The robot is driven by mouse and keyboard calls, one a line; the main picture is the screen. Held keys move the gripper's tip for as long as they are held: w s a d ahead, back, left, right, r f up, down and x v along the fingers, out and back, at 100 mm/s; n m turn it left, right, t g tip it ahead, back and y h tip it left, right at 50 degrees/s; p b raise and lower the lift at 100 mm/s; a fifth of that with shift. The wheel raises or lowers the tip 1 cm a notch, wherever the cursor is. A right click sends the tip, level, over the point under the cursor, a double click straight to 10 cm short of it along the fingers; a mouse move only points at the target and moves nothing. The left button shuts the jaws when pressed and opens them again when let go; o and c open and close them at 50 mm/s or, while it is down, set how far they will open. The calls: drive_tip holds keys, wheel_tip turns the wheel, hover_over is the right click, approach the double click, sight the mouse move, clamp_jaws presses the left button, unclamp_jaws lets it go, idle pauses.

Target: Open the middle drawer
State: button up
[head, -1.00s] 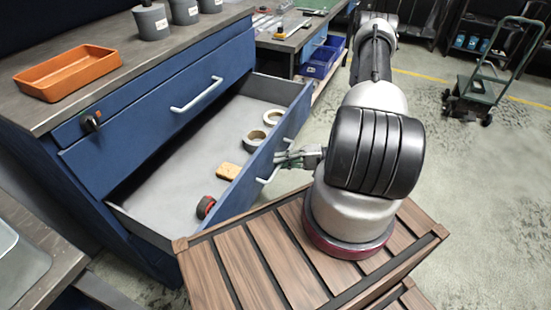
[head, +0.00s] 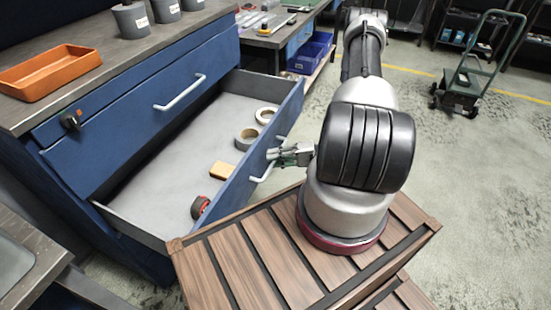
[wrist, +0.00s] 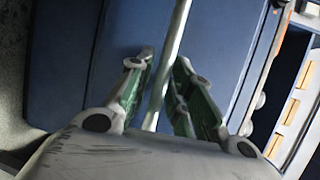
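The middle drawer (head: 225,205) of the blue cabinet is pulled far out, below the shut top drawer (head: 140,125). Its pale bar handle (head: 262,177) is on the front panel, partly hidden by my gripper (head: 277,156). In the wrist view the handle (wrist: 180,25) runs between the two green-padded fingers of my gripper (wrist: 164,66), with the blue drawer front (wrist: 75,70) behind. The fingers are drawn in around the bar. Exact contact on the left finger is hard to see.
In the drawer lie two tape rolls (head: 247,138), a tan block (head: 221,170) and a red-and-black item (head: 199,207). An orange tray (head: 50,74) and grey pots (head: 131,20) stand on the cabinet. A trolley (head: 468,88) stands on open floor at right.

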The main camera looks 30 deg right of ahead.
drive_tip(key=v, duration=1.2)
idle(0.3)
